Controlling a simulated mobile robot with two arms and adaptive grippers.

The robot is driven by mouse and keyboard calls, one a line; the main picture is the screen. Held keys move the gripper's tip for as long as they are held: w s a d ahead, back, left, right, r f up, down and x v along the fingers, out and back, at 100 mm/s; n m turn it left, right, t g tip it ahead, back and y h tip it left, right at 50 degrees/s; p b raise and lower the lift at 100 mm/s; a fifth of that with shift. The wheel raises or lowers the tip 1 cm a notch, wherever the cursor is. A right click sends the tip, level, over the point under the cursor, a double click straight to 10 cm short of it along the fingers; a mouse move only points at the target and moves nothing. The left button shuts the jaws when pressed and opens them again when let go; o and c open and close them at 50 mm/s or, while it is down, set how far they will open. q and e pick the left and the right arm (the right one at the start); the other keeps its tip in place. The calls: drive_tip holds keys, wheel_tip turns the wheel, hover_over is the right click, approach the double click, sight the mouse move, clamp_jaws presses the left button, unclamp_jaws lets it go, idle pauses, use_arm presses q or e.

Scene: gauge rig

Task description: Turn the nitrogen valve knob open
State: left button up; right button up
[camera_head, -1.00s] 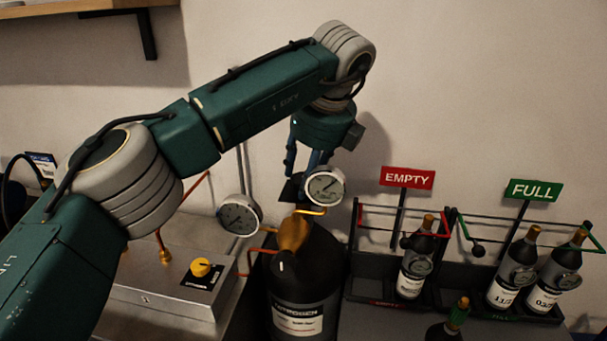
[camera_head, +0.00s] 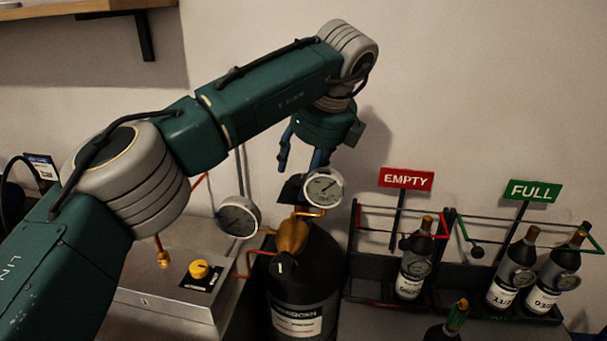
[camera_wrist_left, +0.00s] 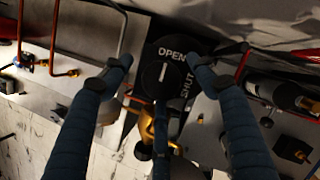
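In the left wrist view, a round black knob (camera_wrist_left: 163,75) bears a white bar. The words OPEN and SHUT are printed beside it at its top and right. My left gripper (camera_wrist_left: 157,68) has its fingers spread on either side of the knob, with a third finger below; I cannot tell whether any touches. In the head view, my left gripper (camera_head: 302,160) hangs above the black nitrogen cylinder (camera_head: 300,290) and its brass fitting (camera_head: 292,237), near a dark flat piece (camera_head: 290,190) partly hidden by a gauge. My right gripper is not in view.
Two round gauges (camera_head: 325,187) (camera_head: 238,216) flank the fitting, with copper pipes close by. Racks with EMPTY (camera_head: 407,179) and FULL (camera_head: 534,190) signs hold bottles at right. A shelf (camera_head: 80,5) is at upper left.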

use_arm(q)
drive_tip(key=shift+s, duration=0.1)
drive_tip(key=v, duration=0.8)
